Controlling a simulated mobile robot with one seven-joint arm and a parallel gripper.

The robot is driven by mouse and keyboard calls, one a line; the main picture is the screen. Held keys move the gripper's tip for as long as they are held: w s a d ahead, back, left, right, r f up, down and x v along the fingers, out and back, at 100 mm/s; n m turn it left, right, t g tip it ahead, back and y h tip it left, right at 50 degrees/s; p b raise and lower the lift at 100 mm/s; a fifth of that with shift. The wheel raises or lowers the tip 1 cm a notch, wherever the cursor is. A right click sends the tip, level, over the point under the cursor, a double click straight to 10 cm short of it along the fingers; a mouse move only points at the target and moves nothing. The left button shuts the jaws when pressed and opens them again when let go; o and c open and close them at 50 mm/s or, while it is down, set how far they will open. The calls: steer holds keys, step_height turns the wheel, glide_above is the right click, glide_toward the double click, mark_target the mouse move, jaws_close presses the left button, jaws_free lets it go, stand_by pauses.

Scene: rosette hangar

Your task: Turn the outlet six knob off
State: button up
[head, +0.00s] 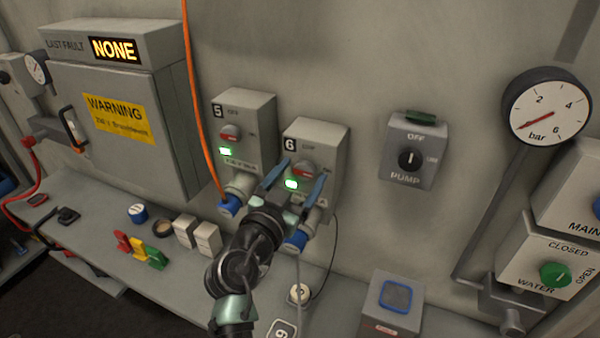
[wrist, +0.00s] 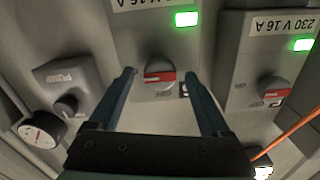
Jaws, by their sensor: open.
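The outlet six box (head: 316,150) is grey, marked 6, and fixed to the wall. Its red and grey knob (head: 304,168) is partly hidden by my gripper in the head view. The knob also shows in the wrist view (wrist: 159,74), with its red bar lying roughly crosswise there. A green light (head: 291,184) is lit below the knob. My gripper (head: 301,171) is open, its two blue fingers one on each side of the knob in both views. I cannot tell whether the fingertips touch it. A blue plug (head: 297,241) sits beneath the box.
Outlet five (head: 245,115), with a lit green light and an orange cable (head: 192,90), stands close on the left. The pump switch box (head: 412,150) is to the right.

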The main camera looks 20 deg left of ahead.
jaws_close()
stand_by(0.4)
steer(key=shift+n, duration=0.3)
steer(key=n+b, duration=0.1)
steer(key=n, duration=0.1)
steer(key=shift+f+n+b, duration=0.1)
steer(key=shift+n+b, duration=0.2)
steer(key=n, duration=0.5)
steer(key=shift+a+b, duration=0.1)
steer(key=shift+b, duration=0.3)
steer(key=n, duration=0.5)
steer(key=shift+p, duration=0.35)
steer(key=n+p, duration=0.1)
steer(key=n, duration=0.3)
steer(key=shift+n, duration=0.3)
